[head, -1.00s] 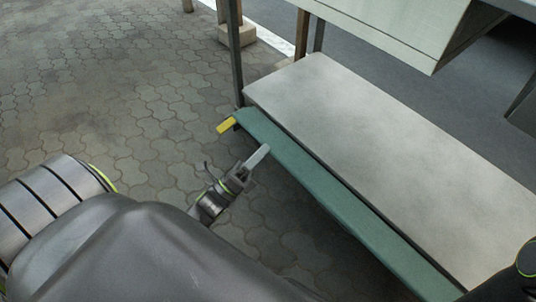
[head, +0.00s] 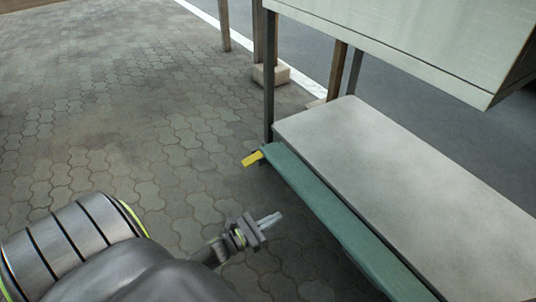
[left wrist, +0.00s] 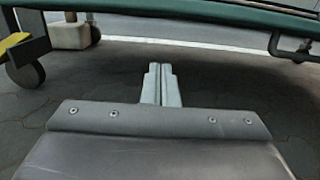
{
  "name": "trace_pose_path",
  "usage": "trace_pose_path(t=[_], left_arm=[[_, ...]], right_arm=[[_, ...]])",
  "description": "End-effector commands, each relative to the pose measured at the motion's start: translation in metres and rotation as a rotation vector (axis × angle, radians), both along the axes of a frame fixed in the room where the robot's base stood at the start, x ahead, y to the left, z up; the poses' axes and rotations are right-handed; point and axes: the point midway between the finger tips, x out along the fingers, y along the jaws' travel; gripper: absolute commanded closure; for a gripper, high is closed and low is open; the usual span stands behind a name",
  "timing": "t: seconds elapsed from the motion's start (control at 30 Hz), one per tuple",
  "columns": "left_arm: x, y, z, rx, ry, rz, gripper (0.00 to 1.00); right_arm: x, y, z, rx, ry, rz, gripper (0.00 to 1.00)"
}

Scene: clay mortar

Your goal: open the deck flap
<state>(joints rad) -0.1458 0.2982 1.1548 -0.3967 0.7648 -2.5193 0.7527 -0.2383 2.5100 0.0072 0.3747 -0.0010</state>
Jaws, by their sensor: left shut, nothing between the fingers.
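A long green flap (head: 330,212) runs along the near side of a pale grey deck (head: 400,175). A yellow tab (head: 252,158) sticks out at its far left end. My left gripper (head: 272,220) is shut and empty, in front of the flap's near edge and apart from it in the head view. In the left wrist view the closed fingers (left wrist: 160,82) point ahead under a green edge (left wrist: 205,20), with a yellow piece (left wrist: 13,41) at the far left. My right gripper is not in view.
A dark post (head: 268,80) stands at the deck's far corner. A large pale box (head: 420,40) overhangs the deck. The left wrist view shows a wheel (left wrist: 26,72) at left and a bracket (left wrist: 290,45) at right. Paving (head: 120,120) at left is clear.

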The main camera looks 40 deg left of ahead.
Motion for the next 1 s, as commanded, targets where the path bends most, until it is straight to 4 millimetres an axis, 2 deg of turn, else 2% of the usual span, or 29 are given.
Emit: trace_pose_path(t=[0.03,0.27,0.33,0.53,0.7,1.0], left_arm=[[0.013,-0.005,-0.001,-0.001,-0.006,-0.002,1.0],[0.06,-0.02,0.002,-0.002,-0.006,-0.001,1.0],[0.06,-0.02,0.016,-0.001,-0.004,-0.001,1.0],[0.063,-0.021,0.037,0.0,-0.003,-0.002,1.0],[0.064,-0.021,0.044,-0.002,-0.002,0.0,1.0],[0.064,-0.021,0.044,-0.002,-0.002,0.0,1.0]], right_arm=[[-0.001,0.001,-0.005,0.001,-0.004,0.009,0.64],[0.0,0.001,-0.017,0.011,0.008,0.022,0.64],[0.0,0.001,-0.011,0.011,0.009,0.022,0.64],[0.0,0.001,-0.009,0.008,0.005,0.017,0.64],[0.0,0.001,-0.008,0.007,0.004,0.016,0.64],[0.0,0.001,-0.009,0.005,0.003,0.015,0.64]])
